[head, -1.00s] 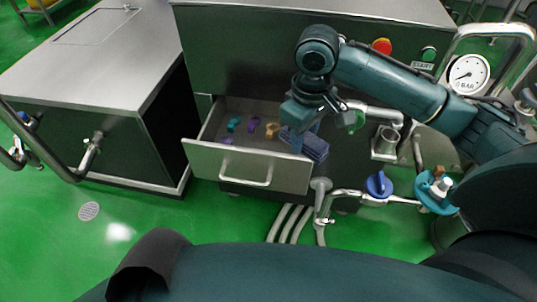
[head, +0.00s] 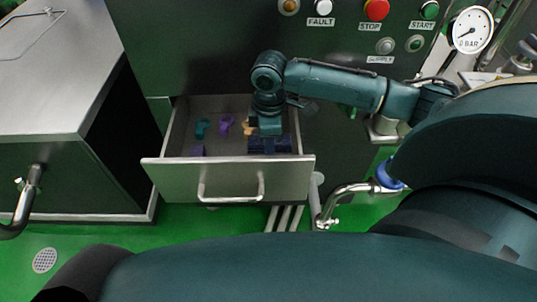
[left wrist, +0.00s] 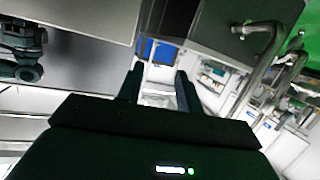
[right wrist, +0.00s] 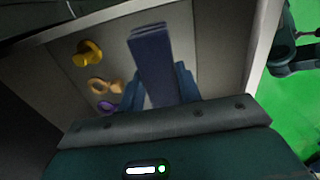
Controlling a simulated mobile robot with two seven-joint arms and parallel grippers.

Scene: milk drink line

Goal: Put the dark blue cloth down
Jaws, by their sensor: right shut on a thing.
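The dark blue cloth (head: 284,145) is a folded bundle inside the open drawer, at its right side. It also shows as a long folded strip between the fingers in the right wrist view (right wrist: 152,62). My right gripper (head: 268,131) points down into the drawer and is shut on the cloth. Whether the cloth touches the drawer floor I cannot tell. The open drawer (head: 230,178) has a metal front with a bar handle. My left gripper (left wrist: 158,88) shows in the left wrist view with its fingers apart and nothing between them.
Left of the cloth in the drawer lie a teal piece (head: 203,127), purple pieces (head: 225,125) and a yellow-orange piece (head: 248,127). A steel-topped cabinet (head: 60,80) stands at left. A panel with buttons and a gauge (head: 471,29) is above; pipes (head: 345,197) run at right.

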